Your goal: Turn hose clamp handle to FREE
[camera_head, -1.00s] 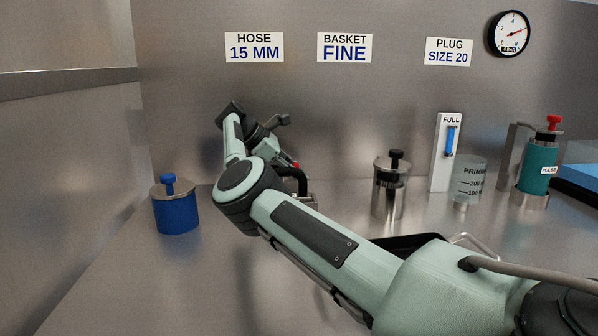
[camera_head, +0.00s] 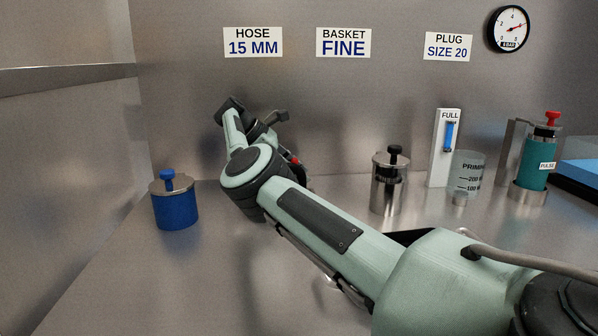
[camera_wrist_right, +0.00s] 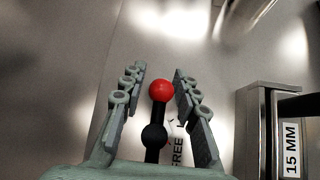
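The clamp handle, a dark lever with a red ball knob (camera_wrist_right: 161,90), shows in the right wrist view. My right gripper (camera_wrist_right: 160,83) is open, with one finger on each side of the red knob and a visible gap on both sides. A FREE label (camera_wrist_right: 178,150) lies beside the lever, partly hidden by the right finger. In the head view a small red spot (camera_head: 295,160), probably the knob, shows behind my right arm. That arm hides most of the clamp and the gripper fingertips. My left gripper is not in view.
A metal block with a 15 MM label (camera_wrist_right: 291,148) stands right of the gripper. A blue canister (camera_head: 175,208) stands left of my arm, a steel canister (camera_head: 388,190) right of it. A teal pump (camera_head: 534,170) stands farther right. The front left bench is clear.

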